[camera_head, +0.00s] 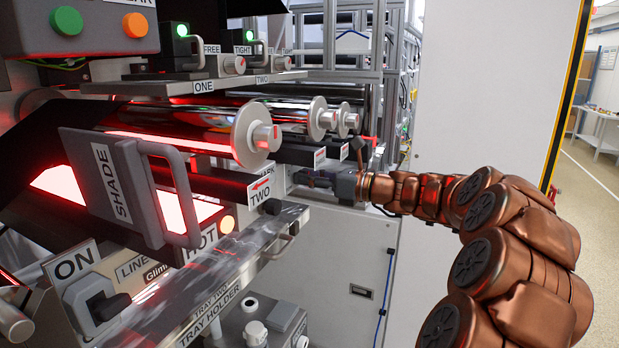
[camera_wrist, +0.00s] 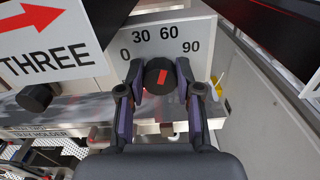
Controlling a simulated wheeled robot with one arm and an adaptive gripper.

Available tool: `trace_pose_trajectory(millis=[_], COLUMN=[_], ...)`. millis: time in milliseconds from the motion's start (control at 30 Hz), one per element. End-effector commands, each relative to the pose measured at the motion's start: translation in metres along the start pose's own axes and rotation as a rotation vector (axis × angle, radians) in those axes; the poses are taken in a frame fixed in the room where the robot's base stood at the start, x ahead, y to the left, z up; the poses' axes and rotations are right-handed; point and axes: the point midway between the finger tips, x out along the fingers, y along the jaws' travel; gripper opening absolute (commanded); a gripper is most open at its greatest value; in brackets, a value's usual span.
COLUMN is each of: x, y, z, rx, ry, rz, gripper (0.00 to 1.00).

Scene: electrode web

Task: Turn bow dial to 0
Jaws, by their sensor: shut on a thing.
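The bow dial (camera_wrist: 151,77) is a dark round knob with a red mark on its face, in front of a white scale plate (camera_wrist: 197,30) reading 0, 30, 60 and 90. The red mark tilts slightly right of upright, roughly toward 60. My gripper (camera_wrist: 160,94) is shut on the dial, with one purple-grey finger on each side. In the head view my gripper (camera_head: 318,179) reaches in from the right at the machine's far end. The dial cannot be made out there.
A THREE sign (camera_wrist: 42,48) with a red arrow and another dark knob (camera_wrist: 35,98) stand left of my gripper. A pale cabinet wall (camera_wrist: 262,110) is close on the right. In the head view, rollers (camera_head: 255,135) and a tray holder rail (camera_head: 235,262) lie left of my arm.

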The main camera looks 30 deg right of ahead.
Motion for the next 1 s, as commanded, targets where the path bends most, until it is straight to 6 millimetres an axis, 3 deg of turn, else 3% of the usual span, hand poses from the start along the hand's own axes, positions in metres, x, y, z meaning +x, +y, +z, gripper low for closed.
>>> trace_pose_trajectory(millis=[100,467,1000], x=[-0.0017,0.0007,0.0011], y=[-0.0039,0.0004,0.0018], z=[-0.0001,-0.0005,-0.0035], rx=[0.000,-0.068,-0.519], ry=[0.000,-0.002,-0.003], rz=[-0.002,0.001,0.001], gripper=[0.00,0.00,0.00])
